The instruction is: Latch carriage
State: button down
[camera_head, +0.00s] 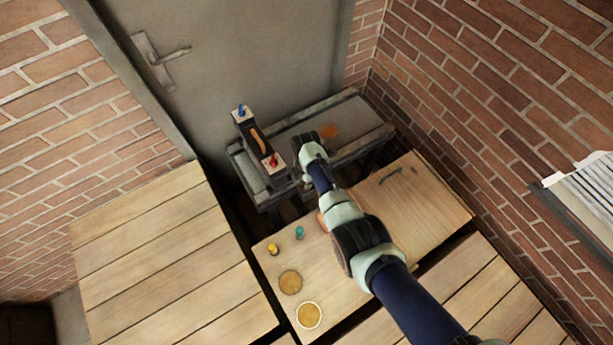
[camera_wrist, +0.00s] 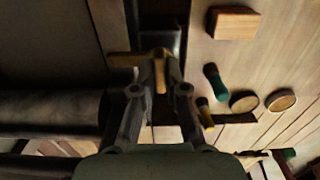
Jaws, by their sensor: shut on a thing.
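A dark block (camera_head: 250,143) with pale end plates, which looks like the carriage, sits across the left part of the grey metal press bed (camera_head: 349,116) in the head view. It has a blue knob (camera_head: 241,110) at its far end and a red knob (camera_head: 273,160) at its near end. My gripper reaches the near side of the bed, right of the red knob; my arm hides its fingertips there. In the wrist view my gripper (camera_wrist: 160,84) is shut on a tan, bar-like piece (camera_wrist: 124,60). I cannot tell whether that piece is a latch.
A wooden table (camera_head: 437,195) stands in front of the bed, holding a yellow-topped piece (camera_head: 273,249), a teal piece (camera_head: 299,232) and two round discs (camera_head: 290,282). A wooden block (camera_wrist: 233,23) shows in the wrist view. A door and brick walls close off the back.

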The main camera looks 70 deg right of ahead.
jog(key=c, duration=1.2)
grip_release()
notch_tip(320, 180, up, 12)
